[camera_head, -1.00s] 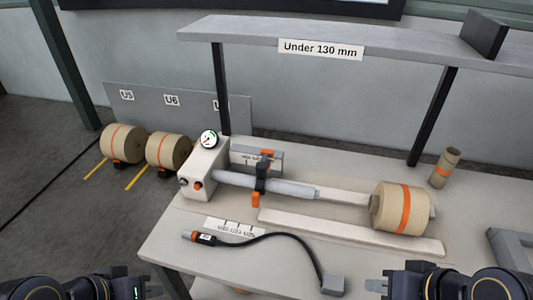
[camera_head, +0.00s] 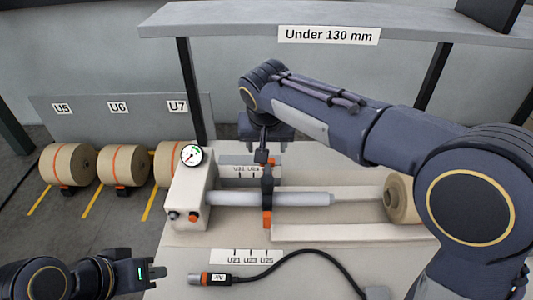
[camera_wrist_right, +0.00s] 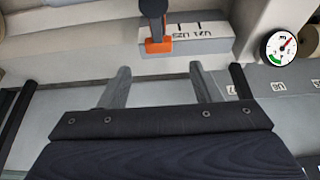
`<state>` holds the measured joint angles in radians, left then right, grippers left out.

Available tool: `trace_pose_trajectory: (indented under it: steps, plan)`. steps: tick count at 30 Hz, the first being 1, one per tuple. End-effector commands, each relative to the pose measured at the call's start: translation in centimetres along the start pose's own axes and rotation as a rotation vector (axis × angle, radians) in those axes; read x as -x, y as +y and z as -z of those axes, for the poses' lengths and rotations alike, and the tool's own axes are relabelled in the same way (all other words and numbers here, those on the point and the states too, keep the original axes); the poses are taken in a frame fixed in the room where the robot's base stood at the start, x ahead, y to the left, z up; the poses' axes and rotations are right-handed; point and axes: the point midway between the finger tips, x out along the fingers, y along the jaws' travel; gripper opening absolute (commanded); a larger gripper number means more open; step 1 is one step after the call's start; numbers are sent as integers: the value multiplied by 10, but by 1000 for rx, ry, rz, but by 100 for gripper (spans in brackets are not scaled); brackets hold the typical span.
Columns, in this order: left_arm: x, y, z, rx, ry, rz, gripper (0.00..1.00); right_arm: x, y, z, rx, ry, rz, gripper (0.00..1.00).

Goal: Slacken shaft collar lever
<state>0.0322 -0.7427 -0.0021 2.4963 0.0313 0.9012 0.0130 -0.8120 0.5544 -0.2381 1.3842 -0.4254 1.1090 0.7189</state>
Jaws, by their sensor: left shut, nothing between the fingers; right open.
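The dark shaft collar (camera_head: 267,185) sits around the pale grey shaft (camera_head: 300,199). One orange part (camera_head: 267,219) shows at its near side and another orange tip (camera_head: 271,161) at its far side; which is the lever is hard to tell. My right gripper (camera_wrist_right: 160,72) is open and empty. In the right wrist view the orange tip (camera_wrist_right: 157,46) of a dark bar (camera_wrist_right: 154,10) lies just beyond the gap between its fingers, apart from them. My left gripper (camera_head: 156,272) is shut and empty at lower left.
A brown roll (camera_head: 402,198) is at the shaft's right, partly hidden by my right arm. An air tool (camera_head: 212,279) with a black hose lies in front. A gauge (camera_head: 191,155) tops the white housing (camera_head: 188,196). A shelf (camera_head: 230,18) crosses above.

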Motion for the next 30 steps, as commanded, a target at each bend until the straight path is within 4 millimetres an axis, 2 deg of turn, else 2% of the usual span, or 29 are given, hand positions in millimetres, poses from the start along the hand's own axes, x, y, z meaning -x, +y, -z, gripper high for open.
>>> trace_pose_trajectory:
  steps: [12,17,24,30]
  plan:
    - [3,1,2,0,0,0,0,-62,1,-1,0,-5,-1,58]
    - [4,2,2,0,0,0,0,-71,1,-1,0,-3,0,58]
    - [3,2,2,0,0,0,0,-72,1,-1,0,-3,1,58]
    - [3,2,2,0,0,0,0,-72,1,-1,0,-3,1,33]
